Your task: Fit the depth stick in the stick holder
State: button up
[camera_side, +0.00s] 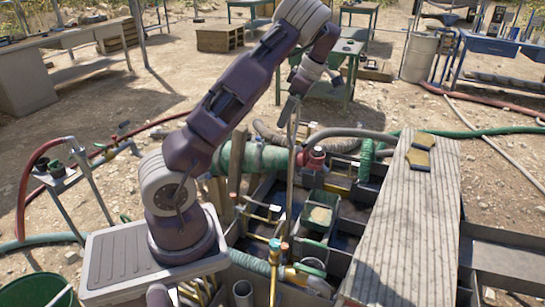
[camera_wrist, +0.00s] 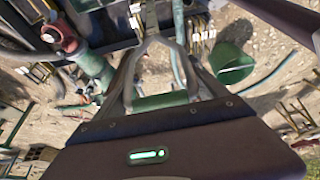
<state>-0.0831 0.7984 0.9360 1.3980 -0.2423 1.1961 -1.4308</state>
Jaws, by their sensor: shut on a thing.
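The depth stick (camera_side: 291,170) is a long, thin, brownish rod. It hangs nearly upright over the mud tank (camera_side: 345,257) in the side view, its lower end among the tank's fittings. My gripper (camera_side: 293,103) is shut on the stick near its upper end. In the wrist view the two fingers (camera_wrist: 160,42) converge, and a short length of the stick (camera_wrist: 151,17) shows beyond them. I cannot tell which fitting is the stick holder, nor whether the stick's lower end touches anything.
A ridged grey board (camera_side: 405,225) with two yellow pads covers the tank's right side. A green pipe (camera_side: 258,158) and a red valve (camera_side: 312,158) stand at the back. Yellow and teal pipes (camera_side: 274,262) rise at the front. A green bucket (camera_wrist: 230,65) stands on the ground.

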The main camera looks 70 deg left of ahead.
notch_tip(320, 180, up, 8)
jog(key=s+d, duration=0.4)
jog(key=s, duration=0.7)
jog(key=s+d, duration=0.4)
jog(key=s, duration=0.7)
notch_tip(320, 180, down, 16)
jog(key=shift+a, duration=0.3)
jog(key=shift+r, duration=0.1)
notch_tip(320, 180, down, 9)
jog(key=shift+r, duration=0.15)
dwell(0.9)
